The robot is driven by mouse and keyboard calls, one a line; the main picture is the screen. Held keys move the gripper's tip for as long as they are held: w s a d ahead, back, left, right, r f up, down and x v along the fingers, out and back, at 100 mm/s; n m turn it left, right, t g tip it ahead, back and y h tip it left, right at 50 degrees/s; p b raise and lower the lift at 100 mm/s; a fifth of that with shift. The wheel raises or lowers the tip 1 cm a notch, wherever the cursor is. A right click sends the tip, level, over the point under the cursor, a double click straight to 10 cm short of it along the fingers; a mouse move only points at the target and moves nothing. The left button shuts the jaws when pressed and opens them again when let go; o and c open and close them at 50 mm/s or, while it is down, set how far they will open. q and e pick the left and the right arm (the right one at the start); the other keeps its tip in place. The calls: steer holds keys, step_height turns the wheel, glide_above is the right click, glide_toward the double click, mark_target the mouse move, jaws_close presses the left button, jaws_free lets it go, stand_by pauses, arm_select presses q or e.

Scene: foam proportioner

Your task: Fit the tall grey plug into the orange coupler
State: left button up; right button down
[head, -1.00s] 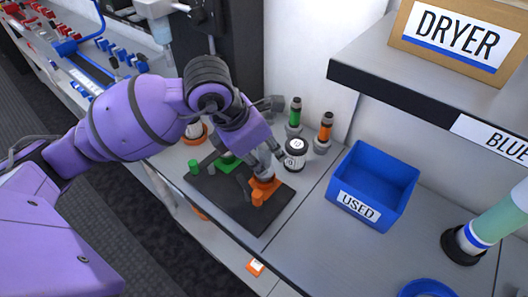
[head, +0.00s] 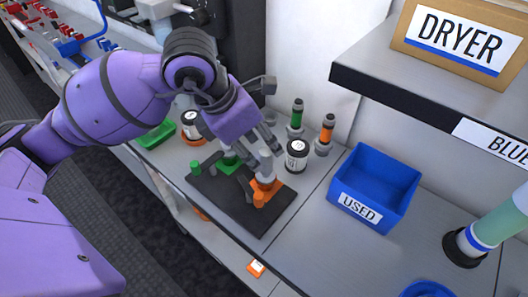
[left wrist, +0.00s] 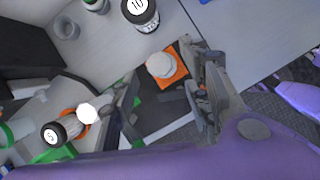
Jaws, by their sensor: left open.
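The orange coupler (head: 264,189) stands on a dark plate (head: 243,212) on the grey bench. A grey plug (head: 266,169) stands upright in the top of the coupler; I cannot tell how deep it sits. In the left wrist view, the plug's round pale top (left wrist: 160,64) shows over the square orange coupler base (left wrist: 180,72). My left gripper (head: 263,147) is open and empty, just above and behind the plug, its fingers apart from it. In the left wrist view, the open fingers (left wrist: 163,82) lie either side of the plug's line. My right gripper is not in view.
A green coupler (head: 229,160) is partly hidden behind my gripper. A black-and-white jar (head: 297,156), a green-tipped fitting (head: 296,117) and an orange-tipped fitting (head: 326,133) stand behind the plate. A blue USED bin (head: 376,188) is to the right, below a shelf (head: 430,103).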

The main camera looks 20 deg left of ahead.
arm_select(q)
steer(key=v, duration=0.6)
steer(key=shift+r, duration=0.2)
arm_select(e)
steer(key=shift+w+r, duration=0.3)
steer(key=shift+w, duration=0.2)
arm_select(q)
steer(key=shift+s+a, duration=0.1)
steer(key=shift+s, duration=0.05)
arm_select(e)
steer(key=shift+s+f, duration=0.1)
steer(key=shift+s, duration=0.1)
